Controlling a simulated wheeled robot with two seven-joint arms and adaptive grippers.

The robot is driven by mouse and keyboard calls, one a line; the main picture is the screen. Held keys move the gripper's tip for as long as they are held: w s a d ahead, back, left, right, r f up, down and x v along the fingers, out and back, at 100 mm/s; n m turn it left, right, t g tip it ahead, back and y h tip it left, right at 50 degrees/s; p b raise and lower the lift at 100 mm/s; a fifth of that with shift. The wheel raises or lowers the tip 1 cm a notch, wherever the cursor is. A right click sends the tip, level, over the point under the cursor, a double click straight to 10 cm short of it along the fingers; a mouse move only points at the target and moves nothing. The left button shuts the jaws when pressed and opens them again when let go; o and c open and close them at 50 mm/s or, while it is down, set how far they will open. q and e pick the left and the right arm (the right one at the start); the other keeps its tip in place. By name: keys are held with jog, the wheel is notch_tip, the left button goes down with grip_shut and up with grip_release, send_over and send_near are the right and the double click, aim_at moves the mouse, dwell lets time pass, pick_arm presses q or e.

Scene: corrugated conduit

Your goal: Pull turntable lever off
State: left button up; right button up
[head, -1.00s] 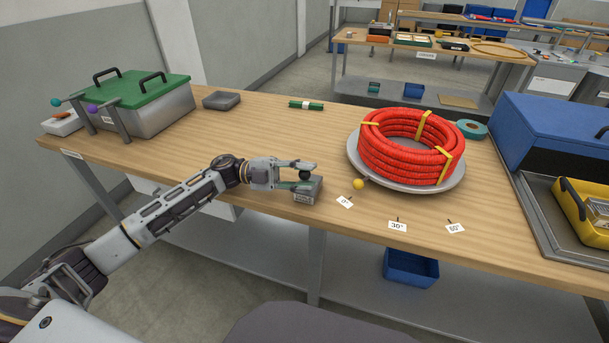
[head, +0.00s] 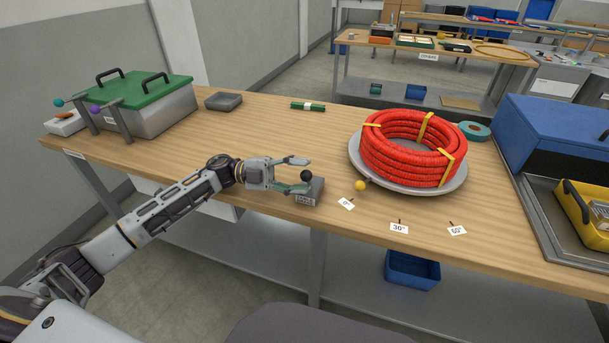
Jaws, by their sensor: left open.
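A small grey box (head: 309,195) stands near the front edge of the table, with a black ball knob (head: 306,176) on its lever. The print on its label is too small to read. My left gripper (head: 301,174) is open at the box, one finger above the knob and one below it in the picture. I cannot tell whether a finger touches the knob. The round grey turntable (head: 456,186) bears a coiled red corrugated conduit (head: 400,160) with yellow ties. Its yellow ball (head: 360,186) is near the 0° card (head: 346,204). My right gripper is not in view.
The 30° card (head: 399,228) and 60° card (head: 457,230) lie along the front edge. A green-lidded metal box (head: 150,105) stands at the left. A blue case (head: 555,130) and a yellow tray (head: 580,212) are at the right. Bare tabletop lies behind my gripper.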

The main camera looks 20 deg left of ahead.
pick_arm(q)
jog(key=a, duration=0.3)
jog(key=a+f, duration=0.1)
jog(key=a, duration=0.6)
jog(key=shift+s+f, duration=0.2)
jog(key=shift+a, duration=0.1)
